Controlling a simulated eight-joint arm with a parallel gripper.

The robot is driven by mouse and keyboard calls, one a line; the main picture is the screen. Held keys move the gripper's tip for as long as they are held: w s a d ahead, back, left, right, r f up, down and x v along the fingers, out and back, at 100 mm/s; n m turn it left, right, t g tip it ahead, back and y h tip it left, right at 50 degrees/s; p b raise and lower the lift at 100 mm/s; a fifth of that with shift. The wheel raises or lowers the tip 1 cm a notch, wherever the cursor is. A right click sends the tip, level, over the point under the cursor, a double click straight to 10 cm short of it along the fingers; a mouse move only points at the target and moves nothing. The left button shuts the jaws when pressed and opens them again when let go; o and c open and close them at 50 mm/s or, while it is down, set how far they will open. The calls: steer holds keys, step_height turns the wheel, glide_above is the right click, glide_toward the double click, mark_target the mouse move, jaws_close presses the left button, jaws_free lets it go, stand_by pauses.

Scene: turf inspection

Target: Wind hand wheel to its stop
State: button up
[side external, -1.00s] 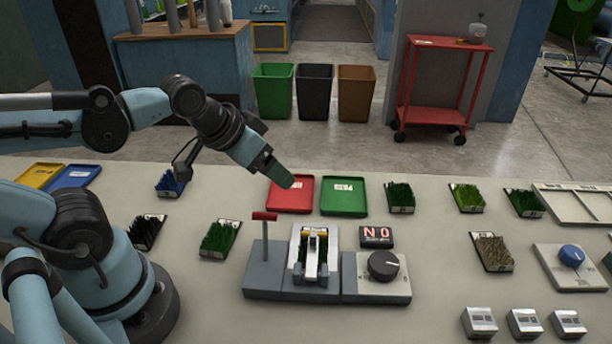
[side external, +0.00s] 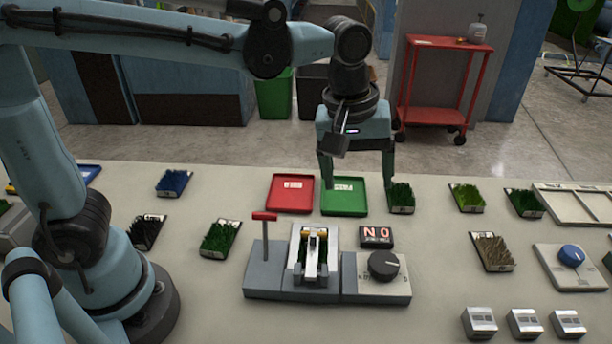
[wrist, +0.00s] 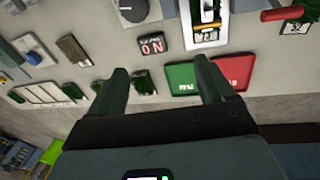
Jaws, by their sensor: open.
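A round black knob (side external: 384,264) with a white mark sits on the right end of the grey test fixture (side external: 265,280); it also shows at the top of the wrist view (wrist: 133,8). A blue knob (side external: 572,255) sits on a separate pale box at the right and shows in the wrist view (wrist: 33,58). I cannot tell for sure which of them is the hand wheel. My gripper (side external: 358,182) points down above the back of the table, around the green tray, behind the fixture. Its fingers (wrist: 162,75) are wide apart with nothing held.
A red-handled lever (side external: 265,217) stands up on the fixture's left. A display (side external: 376,237) reads "NO". A red tray (side external: 290,208) and a green tray (side external: 345,210) lie behind the fixture. Turf samples (side external: 401,207) are spread about. Several small silver boxes (side external: 480,321) stand front right.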

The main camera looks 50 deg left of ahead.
mark_target(383, 260)
steer(key=w+d+f+n+g, duration=0.1)
steer(key=d+f+n+g, duration=0.15)
steer(key=d, duration=0.45)
steer(key=shift+n+t+y, duration=0.35)
steer(key=shift+n+y, duration=0.05)
steer(key=shift+n, duration=0.05)
step_height(383, 260, down, 11)
steer(key=shift+f, duration=0.1)
steer(key=shift+c, duration=0.4)
steer(key=c, duration=1)
